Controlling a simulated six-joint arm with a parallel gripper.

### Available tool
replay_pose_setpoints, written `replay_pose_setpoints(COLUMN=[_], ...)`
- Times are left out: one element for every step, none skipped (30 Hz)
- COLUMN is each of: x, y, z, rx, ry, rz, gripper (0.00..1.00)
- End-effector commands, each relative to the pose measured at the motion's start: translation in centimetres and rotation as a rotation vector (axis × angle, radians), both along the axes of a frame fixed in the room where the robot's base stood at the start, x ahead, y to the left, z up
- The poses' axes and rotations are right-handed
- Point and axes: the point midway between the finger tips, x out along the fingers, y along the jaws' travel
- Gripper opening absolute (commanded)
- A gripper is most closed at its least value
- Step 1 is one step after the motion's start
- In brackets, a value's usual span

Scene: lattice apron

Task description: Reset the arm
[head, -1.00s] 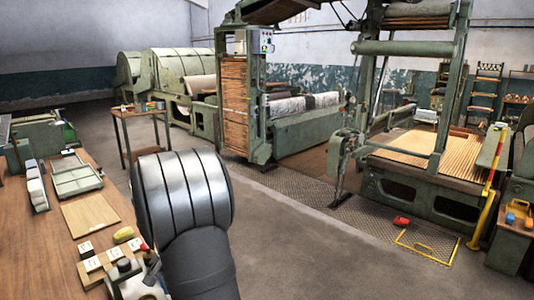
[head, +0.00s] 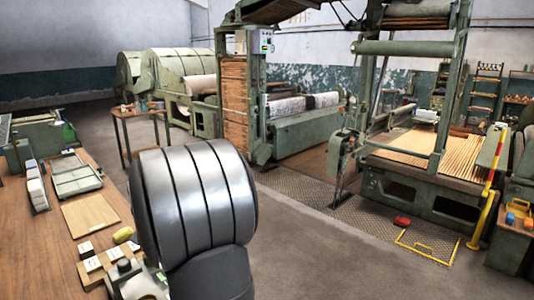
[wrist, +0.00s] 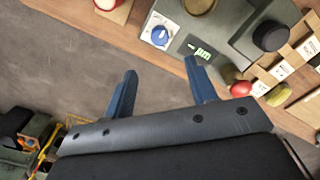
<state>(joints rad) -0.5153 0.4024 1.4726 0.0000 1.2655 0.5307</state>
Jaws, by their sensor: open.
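My gripper (wrist: 160,68) shows in the wrist view with its two blue fingers spread apart and nothing between them. Its fingertips point toward the edge of the wooden workbench (wrist: 140,38), with grey floor behind part of them. A grey-green device (wrist: 222,45) with a lit display and a blue dial lies just beyond the fingertips; I cannot tell the gap. In the head view my grey arm fills the lower middle, and my gripper is hidden.
On the bench are a wooden board (head: 90,215), a pale green tray (head: 77,180), white-topped blocks (head: 92,264) and a yellow lump (head: 123,235). A red ball (wrist: 241,89) lies beside the device. Large green machines (head: 305,130) stand behind, with open floor (head: 330,255) to the right.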

Motion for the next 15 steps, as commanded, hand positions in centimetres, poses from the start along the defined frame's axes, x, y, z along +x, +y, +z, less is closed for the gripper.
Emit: replay_pose_setpoints(x=[0.0,0.0,0.0,0.0,0.0,0.0,0.0,0.0,-0.1,-0.1,-0.1,-0.1,-0.1,-0.1,-0.1], y=[0.0,0.0,0.0,0.0,0.0,0.0,0.0,0.0,-0.1,-0.1,-0.1,-0.1,0.0,0.0,0.0], z=[1.1,1.7,2.5,3.1,3.7,4.5,5.1,5.7,4.4,3.6,3.0,2.2,1.6,1.0,0.2], rx=[0.002,0.002,0.002,0.002,0.002,0.002,0.002,0.002,-0.002,-0.003,-0.003,-0.003,-0.003,-0.003,-0.002], ry=[-0.004,-0.004,-0.004,-0.003,-0.004,-0.003,-0.004,-0.004,0.004,0.005,0.005,0.006,0.004,0.004,0.004], rz=[0.0,0.0,0.0,0.0,0.0,0.0,0.0,0.0,0.0,0.0,0.0,0.0,0.0,0.0,0.0], gripper=[0.52,0.52,0.52,0.52,0.52,0.52,0.52,0.52,0.52,0.52,0.52,0.52,0.52,0.52,0.52])
